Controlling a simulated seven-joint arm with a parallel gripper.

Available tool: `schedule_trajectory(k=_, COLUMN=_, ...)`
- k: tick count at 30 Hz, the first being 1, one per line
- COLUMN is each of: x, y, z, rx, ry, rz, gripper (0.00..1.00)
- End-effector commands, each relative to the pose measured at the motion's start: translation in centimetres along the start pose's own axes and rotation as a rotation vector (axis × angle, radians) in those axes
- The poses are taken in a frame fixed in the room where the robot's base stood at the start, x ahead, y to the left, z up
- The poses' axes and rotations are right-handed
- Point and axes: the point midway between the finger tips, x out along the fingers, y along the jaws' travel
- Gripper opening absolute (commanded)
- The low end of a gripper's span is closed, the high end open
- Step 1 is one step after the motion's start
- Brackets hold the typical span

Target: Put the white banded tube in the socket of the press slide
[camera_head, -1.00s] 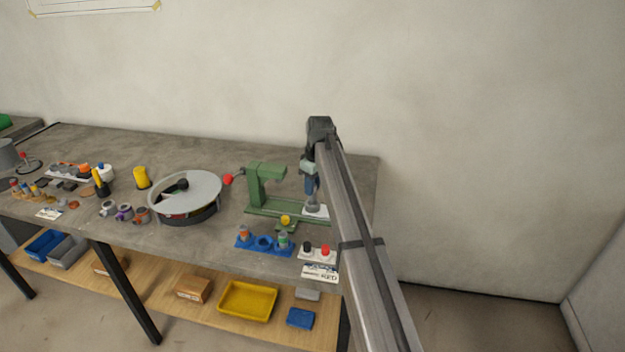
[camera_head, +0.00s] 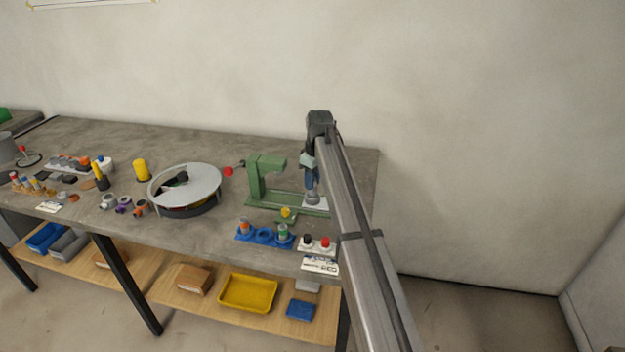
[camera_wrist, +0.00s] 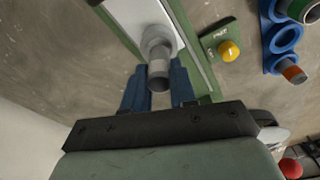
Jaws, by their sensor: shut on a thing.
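My gripper (camera_wrist: 158,88) has its blue fingers on either side of a grey tube (camera_wrist: 158,68) and is shut on it. No white band can be made out on the visible part. The tube points down to a pale round collar (camera_wrist: 158,40) on the white plate of the press slide (camera_wrist: 130,14). The collar looks like the socket; I cannot tell how deep the tube sits. In the head view my gripper (camera_head: 312,190) is low over the right end of the green press (camera_head: 265,180), and the tube is mostly hidden.
A blue holder (camera_head: 264,235) with colored tubes stands in front of the press. A green block with a yellow button (camera_wrist: 229,50) is beside the slide. A black-and-red button box (camera_head: 317,244) is near the front edge. A round turntable (camera_head: 186,185) stands left.

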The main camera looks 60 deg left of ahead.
Motion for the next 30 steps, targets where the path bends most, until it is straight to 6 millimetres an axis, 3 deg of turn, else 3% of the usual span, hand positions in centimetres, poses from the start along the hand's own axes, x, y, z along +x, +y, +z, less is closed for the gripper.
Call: schedule_trajectory(k=30, x=1.8, y=0.0, z=0.2, rx=0.000, ry=0.000, rz=0.000, gripper=0.00)
